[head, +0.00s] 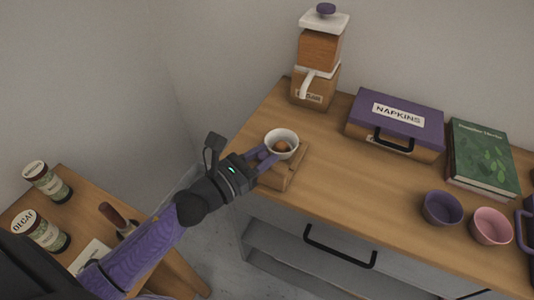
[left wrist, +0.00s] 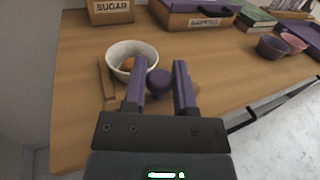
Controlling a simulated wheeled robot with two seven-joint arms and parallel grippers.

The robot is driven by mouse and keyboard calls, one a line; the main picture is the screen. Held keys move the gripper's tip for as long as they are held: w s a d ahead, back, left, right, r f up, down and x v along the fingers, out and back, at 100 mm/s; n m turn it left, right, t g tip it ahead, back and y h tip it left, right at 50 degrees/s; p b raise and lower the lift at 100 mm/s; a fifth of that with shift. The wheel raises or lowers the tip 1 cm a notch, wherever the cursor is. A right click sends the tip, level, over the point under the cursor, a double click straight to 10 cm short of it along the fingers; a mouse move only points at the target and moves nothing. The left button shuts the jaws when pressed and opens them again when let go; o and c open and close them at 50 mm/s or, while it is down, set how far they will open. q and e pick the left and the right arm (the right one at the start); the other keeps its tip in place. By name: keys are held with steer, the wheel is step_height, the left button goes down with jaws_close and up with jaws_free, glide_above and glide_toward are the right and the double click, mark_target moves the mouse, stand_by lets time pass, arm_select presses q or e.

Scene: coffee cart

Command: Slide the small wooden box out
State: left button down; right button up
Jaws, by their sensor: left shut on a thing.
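The small wooden box (head: 291,172) is low and light brown, near the left end of the wooden counter. A white bowl (head: 293,138) with a brown thing inside is at the box; I cannot tell whether it rests on it or in it. My left gripper (head: 266,157) reaches the box from the left. In the left wrist view, its purple fingers (left wrist: 161,82) are shut on a round purple knob (left wrist: 159,83) in front of the bowl (left wrist: 121,52). A strip of the box (left wrist: 107,80) shows left of the knob; the fingers hide the rest. My right gripper is not in view.
A napkins case (head: 394,121), a green book (head: 482,155), a purple cup (head: 441,208) and a pink cup (head: 490,226) are to the right. A lower table with jars (head: 46,181) is at left. Counter right of the box is clear.

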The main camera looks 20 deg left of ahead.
arm_select(q)
steer(key=shift+s+f, duration=0.1)
steer(key=shift+c, duration=2.3)
jaws_free()
steer(key=shift+s, duration=0.1)
steer(key=v, duration=1)
steer(key=shift+b, duration=0.45)
